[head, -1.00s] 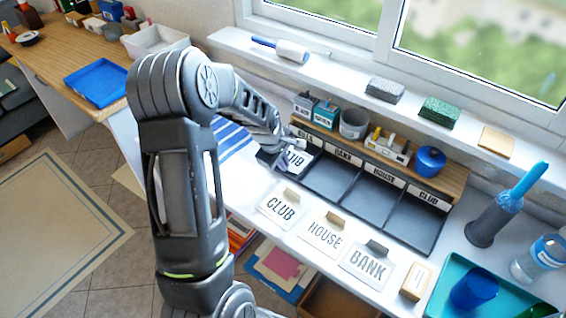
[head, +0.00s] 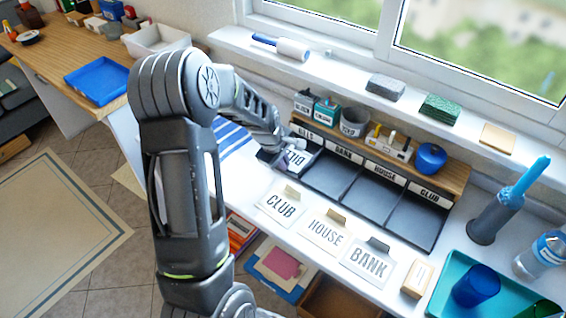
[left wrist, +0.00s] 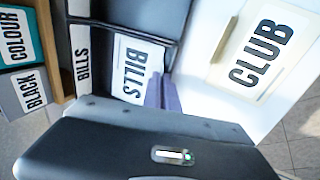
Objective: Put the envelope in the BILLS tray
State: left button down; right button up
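The white envelope (left wrist: 130,70) is printed BILLS and lies inside the BILLS compartment at the left end of the dark tray row; it also shows in the head view (head: 298,158). My left gripper (head: 290,145) is at its near edge. In the left wrist view its narrow fingers (left wrist: 164,93) look close together on that edge, where the envelope's tab would be. The fingers hide the tab. The BILLS label (left wrist: 82,60) is on the compartment's back edge, beside the envelope. The compartments marked BANK (head: 335,178), HOUSE (head: 373,197) and CLUB (head: 412,219) look empty. My right gripper is not in view.
Envelopes marked CLUB (head: 282,205), HOUSE (head: 325,233) and BANK (head: 367,262) lie on the white desk in front of the trays. A teal tray (head: 440,300) is at right.

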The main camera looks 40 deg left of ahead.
pick_arm(q)
jog(key=shift+s+d+f, duration=0.2)
jog(key=shift+s+f, duration=0.2)
jog(key=shift+f, duration=0.25)
jog(key=c, duration=1.6)
grip_release()
jog(key=shift+a, duration=0.1)
jog(key=shift+r, duration=0.55)
jog(key=v, duration=0.5)
jog(key=w+v, duration=0.1)
jog(key=v, duration=0.1)
jog(key=shift+s+r, duration=0.1)
jog(key=shift+r, duration=0.45)
jog(key=shift+a, duration=0.1)
